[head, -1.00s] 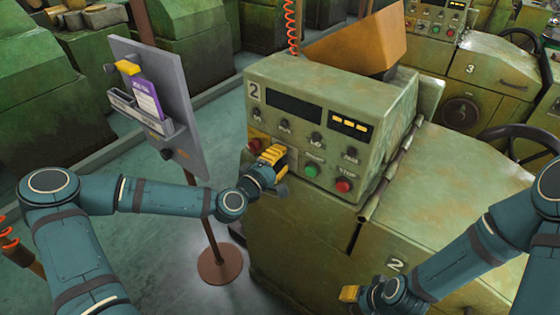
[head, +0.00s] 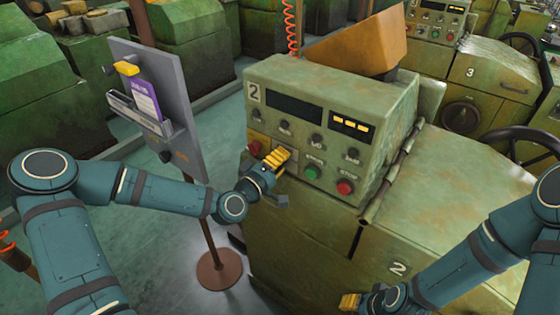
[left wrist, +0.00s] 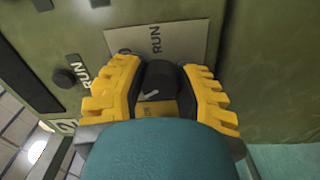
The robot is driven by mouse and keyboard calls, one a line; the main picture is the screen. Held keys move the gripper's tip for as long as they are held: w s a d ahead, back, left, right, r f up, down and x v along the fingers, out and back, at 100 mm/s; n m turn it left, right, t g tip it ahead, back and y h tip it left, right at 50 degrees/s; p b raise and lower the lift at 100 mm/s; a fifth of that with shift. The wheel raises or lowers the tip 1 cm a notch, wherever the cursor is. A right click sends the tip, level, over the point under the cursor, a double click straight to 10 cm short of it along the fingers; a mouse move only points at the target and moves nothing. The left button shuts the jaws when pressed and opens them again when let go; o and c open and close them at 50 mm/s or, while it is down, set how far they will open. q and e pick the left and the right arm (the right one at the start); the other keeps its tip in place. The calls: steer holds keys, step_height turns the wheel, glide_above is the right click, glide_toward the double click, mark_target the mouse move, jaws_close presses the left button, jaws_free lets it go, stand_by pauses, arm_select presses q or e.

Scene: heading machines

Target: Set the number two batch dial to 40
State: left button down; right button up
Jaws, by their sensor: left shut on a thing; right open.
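The control box (head: 388,125) of machine number 2 (head: 254,95) stands in the middle of the head view. A row of small dark knobs (head: 317,141) with labels too small to read runs across its face. My left gripper (head: 278,158) is at the lower left of this face. In the left wrist view its yellow fingers (left wrist: 160,95) are shut on a black knob (left wrist: 160,78) with a white pointer mark, on a pale plate marked RUN (left wrist: 155,40). I cannot tell which knob is the batch dial. My right gripper (head: 348,302) is open and low, by the machine's front.
A red button (head: 254,147) is just left of my left gripper. A green button (head: 312,172) and a red stop button (head: 345,187) lie to its right. A grey board on a post (head: 160,100) stands left. Machine number 3 (head: 490,75) stands behind.

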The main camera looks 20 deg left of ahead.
arm_select(q)
steer(key=c, duration=0.6)
jaws_free()
steer(key=shift+s, duration=0.1)
steer(key=v, duration=0.7)
steer(key=shift+s, duration=0.15)
steer(key=s+d+f+m+g, duration=0.3)
steer(key=s+d+f+g, duration=0.25)
steer(key=f, duration=0.45)
steer(key=s+d+f+m+g, duration=0.4)
steer(key=d+f+g, duration=0.2)
steer(key=f, duration=0.4)
steer(key=s+a+f+m+g+y, duration=0.2)
steer(key=s+f+g, duration=0.1)
steer(key=s+f, duration=0.2)
steer(key=shift+s+a+b, duration=0.2)
steer(key=shift+s+b, duration=0.15)
steer(key=shift+s, duration=0.35)
